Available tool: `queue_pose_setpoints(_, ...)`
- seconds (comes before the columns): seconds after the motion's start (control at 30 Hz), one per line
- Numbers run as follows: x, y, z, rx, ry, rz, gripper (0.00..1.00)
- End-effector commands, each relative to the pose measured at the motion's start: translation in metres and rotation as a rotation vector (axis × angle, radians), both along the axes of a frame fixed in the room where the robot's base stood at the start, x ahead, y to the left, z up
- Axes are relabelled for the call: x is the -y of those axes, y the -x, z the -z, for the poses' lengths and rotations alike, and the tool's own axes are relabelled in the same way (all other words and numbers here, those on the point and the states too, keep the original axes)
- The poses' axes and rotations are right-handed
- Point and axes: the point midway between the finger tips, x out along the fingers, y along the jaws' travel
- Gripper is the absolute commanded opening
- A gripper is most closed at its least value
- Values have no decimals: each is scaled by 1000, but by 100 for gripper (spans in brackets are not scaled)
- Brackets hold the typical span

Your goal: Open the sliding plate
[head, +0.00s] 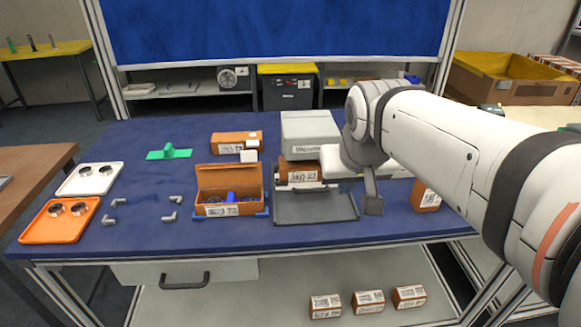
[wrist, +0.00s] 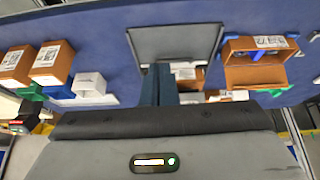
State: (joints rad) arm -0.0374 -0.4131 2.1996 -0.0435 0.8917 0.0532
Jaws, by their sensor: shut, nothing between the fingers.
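The grey sliding plate (head: 315,208) lies flat on the blue table, in front of a grey machine (head: 310,126). A brown labelled box (head: 299,171) sits under the machine's hood, behind the plate. In the wrist view the plate (wrist: 176,43) is at the top middle. My gripper (wrist: 159,74) has its dark fingers shut together and empty, close to the plate's lower edge in that view. I cannot tell whether they touch it. In the head view the end of my arm is just right of the plate, and the fingertips are hard to make out.
An open orange box (head: 229,189) stands left of the plate. A green holder (head: 168,152), small grey fittings and two trays, white (head: 90,179) and orange (head: 60,220), lie farther left. Another brown box (head: 426,196) is to the right. Bare blue table shows at front left.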

Motion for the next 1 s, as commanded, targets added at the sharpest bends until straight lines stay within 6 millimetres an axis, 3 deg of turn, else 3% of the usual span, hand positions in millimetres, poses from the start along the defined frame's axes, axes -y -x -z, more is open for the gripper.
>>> queue_pose_setpoints(0.03, -3, -11, 24, 23, 0, -4, 0)
queue_pose_setpoints(0.5, -31, -89, 67, 222, -11, -12, 0)
queue_pose_setpoints(0.87, -41, -110, 71, 279, -19, -14, 0)
queue_pose_setpoints(1.0, -41, -122, 84, 277, -19, -13, 0)
